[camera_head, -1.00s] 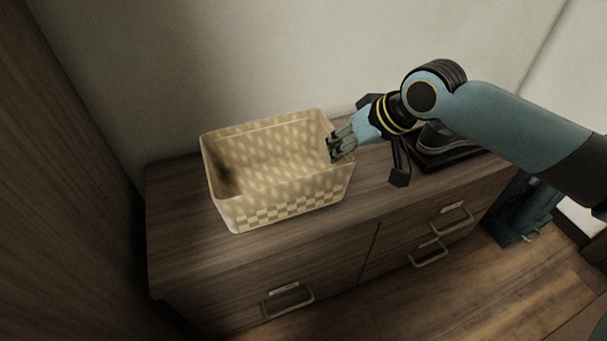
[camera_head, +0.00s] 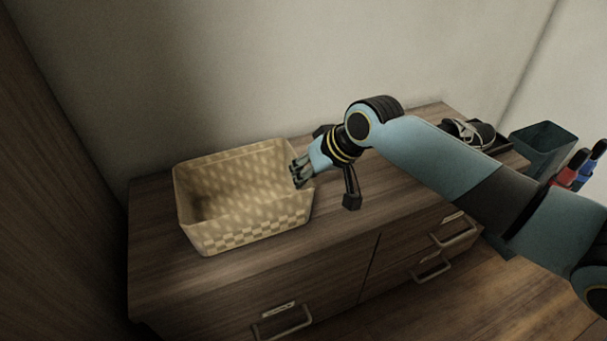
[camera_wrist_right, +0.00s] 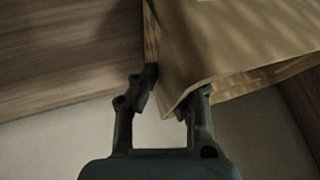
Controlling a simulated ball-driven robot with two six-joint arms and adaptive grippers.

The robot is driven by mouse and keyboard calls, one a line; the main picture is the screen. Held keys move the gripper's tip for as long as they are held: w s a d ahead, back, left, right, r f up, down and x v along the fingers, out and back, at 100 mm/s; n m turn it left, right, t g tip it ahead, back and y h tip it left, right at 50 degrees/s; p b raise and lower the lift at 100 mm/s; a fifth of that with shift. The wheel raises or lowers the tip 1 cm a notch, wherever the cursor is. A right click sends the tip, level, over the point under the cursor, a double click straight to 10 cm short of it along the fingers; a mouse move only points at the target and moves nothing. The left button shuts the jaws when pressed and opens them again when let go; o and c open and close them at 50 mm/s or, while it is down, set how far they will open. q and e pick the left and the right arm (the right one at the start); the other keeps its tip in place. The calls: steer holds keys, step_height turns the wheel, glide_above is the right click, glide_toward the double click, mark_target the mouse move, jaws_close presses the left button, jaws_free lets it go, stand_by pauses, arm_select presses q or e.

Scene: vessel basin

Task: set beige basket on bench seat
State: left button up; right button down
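The beige basket (camera_head: 246,228) is a woven, open-topped box over the left half of the wooden bench seat (camera_head: 160,285). It looks level and empty, and it is at or just above the wood; I cannot tell whether it touches. My right gripper (camera_head: 300,174) is at the basket's right rim. In the right wrist view, the fingers of this gripper (camera_wrist_right: 172,95) lie on either side of the basket's wall (camera_wrist_right: 185,50), closed on it near a corner. My left gripper is not in view.
The bench has drawers with metal handles (camera_head: 285,322) in its front. A dark bin (camera_head: 543,145) is beyond that. A wall stands behind, and a dark wooden panel (camera_head: 50,200) is at the left.

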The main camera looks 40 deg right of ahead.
steer(key=shift+f, duration=0.1)
steer(key=c, duration=1.5)
jaws_free()
steer(key=shift+s+r, duration=0.15)
steer(key=shift+r, duration=0.3)
arm_select(q)
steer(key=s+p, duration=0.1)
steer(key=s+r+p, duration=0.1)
steer(key=p, duration=0.1)
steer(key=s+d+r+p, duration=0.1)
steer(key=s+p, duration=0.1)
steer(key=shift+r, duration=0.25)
arm_select(e)
steer(key=v, duration=1.1)
steer(key=shift+s+r, duration=0.1)
steer(key=shift+s, duration=0.1)
